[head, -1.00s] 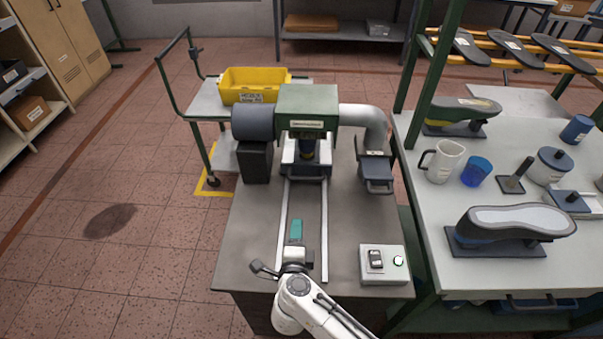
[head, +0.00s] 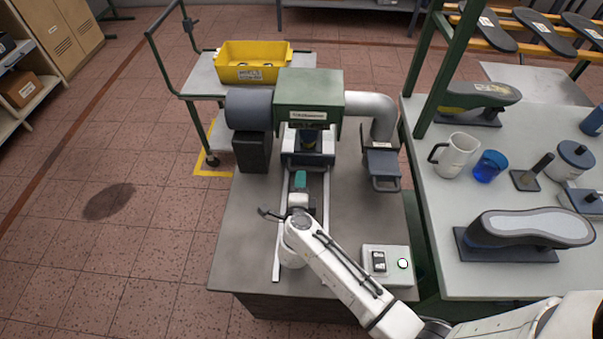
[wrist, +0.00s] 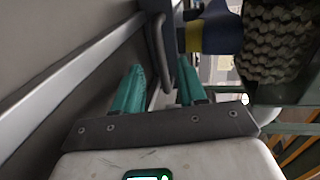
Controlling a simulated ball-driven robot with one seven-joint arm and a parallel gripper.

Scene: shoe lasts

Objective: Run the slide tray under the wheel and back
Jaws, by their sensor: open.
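The slide tray (head: 306,160) sits on its rails at the front of the green machine (head: 309,95), low beneath the machine's head. A dark blue part with a yellow band (wrist: 208,35) stands above the tray's near end in the wrist view. The rough, ridged wheel (wrist: 280,45) hangs at the upper right there; in the head view the housing hides it. My gripper (head: 299,181) is open, its teal fingers pointing at the tray's front. In the wrist view the grey bar handle (wrist: 158,45) reaches down between the open fingers (wrist: 160,82). Contact cannot be told.
Two rails (head: 278,240) run along the bench. A switch box (head: 386,265) stands at the right front. A bin (head: 384,167) hangs under the machine's pipe. The right table (head: 425,205) holds a mug, a blue cup and shoe lasts. The bench's left side is clear.

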